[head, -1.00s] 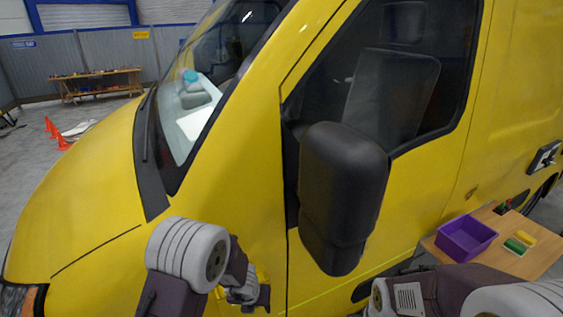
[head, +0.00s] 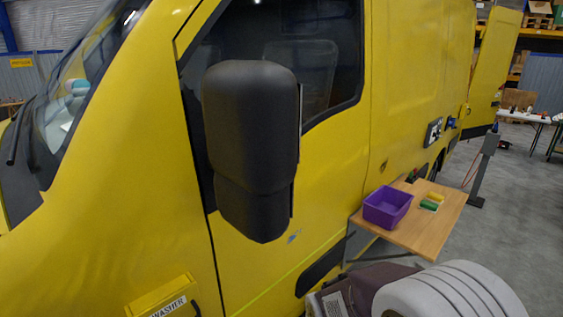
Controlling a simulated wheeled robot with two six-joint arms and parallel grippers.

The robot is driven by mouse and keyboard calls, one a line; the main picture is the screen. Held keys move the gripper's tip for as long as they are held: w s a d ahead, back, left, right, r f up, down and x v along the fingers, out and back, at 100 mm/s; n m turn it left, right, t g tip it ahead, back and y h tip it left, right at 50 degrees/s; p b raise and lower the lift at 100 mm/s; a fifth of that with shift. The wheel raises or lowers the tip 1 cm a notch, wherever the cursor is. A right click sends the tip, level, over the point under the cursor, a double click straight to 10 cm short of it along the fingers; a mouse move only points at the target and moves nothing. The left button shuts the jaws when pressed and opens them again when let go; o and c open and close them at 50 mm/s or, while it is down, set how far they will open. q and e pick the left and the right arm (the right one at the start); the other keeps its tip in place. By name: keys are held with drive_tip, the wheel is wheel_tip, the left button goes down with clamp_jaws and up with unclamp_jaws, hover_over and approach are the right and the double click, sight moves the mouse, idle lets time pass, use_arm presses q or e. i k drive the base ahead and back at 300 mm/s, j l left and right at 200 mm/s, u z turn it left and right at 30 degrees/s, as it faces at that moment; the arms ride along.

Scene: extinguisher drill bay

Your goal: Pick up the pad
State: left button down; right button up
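A small wooden table (head: 428,235) stands beside the yellow van, right of centre in the head view. On it a green block-like item (head: 429,206) and a yellow one (head: 436,196) lie close together, right of an open purple bin (head: 371,212). I cannot tell which of these, if any, is the pad. A small dark item with red and green (head: 412,175) is at the table's far edge. The bin's inside is mostly hidden. My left gripper is not in view.
The yellow van (head: 420,70) fills the left and middle, with its black wing mirror (head: 250,130) sticking out near me. A yellow box marked WASHER (head: 160,296) is at the bottom left. A grey post (head: 484,170) stands beyond the table. Open floor (head: 510,245) lies to the right.

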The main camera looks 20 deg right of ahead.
sight(434, 197)
drive_tip(key=z, duration=1.75)
